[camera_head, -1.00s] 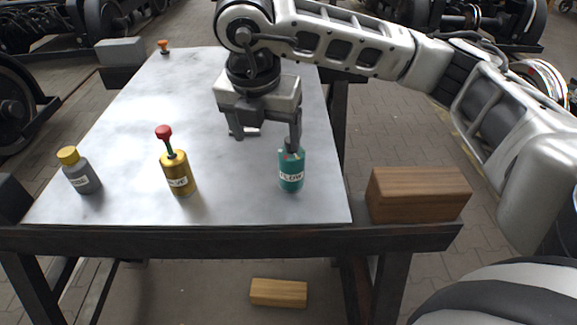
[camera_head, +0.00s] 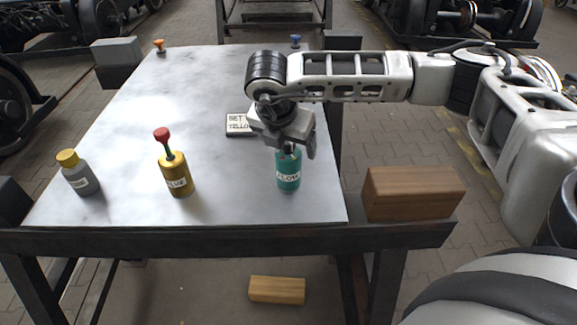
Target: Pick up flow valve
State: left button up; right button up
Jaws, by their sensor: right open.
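The flow valve looks to be the teal cylinder (camera_head: 288,181) with a white label reading "FLOW", standing upright near the front right of the table. Its top is partly hidden by my right gripper (camera_head: 296,150), which is open and right above it, with its fingers around or just in front of the top. I cannot tell whether they touch. A yellow cylinder (camera_head: 176,178) with a red knob on a green stem stands upright to its left. My left gripper is not in view.
A grey bottle with a yellow cap (camera_head: 79,176) stands at the table's (camera_head: 130,125) front left. A sign (camera_head: 240,124) lies behind my gripper. A wooden block (camera_head: 413,193) sits at the right edge. Small orange (camera_head: 159,47) and blue (camera_head: 295,41) knobs are at the back.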

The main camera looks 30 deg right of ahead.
jog(key=x, duration=0.4)
jog(key=shift+w+p, duration=0.3)
jog(key=shift+r, duration=0.1)
jog(key=c, duration=1.1)
jog(key=shift+c, duration=0.2)
jog(key=shift+r, duration=0.15)
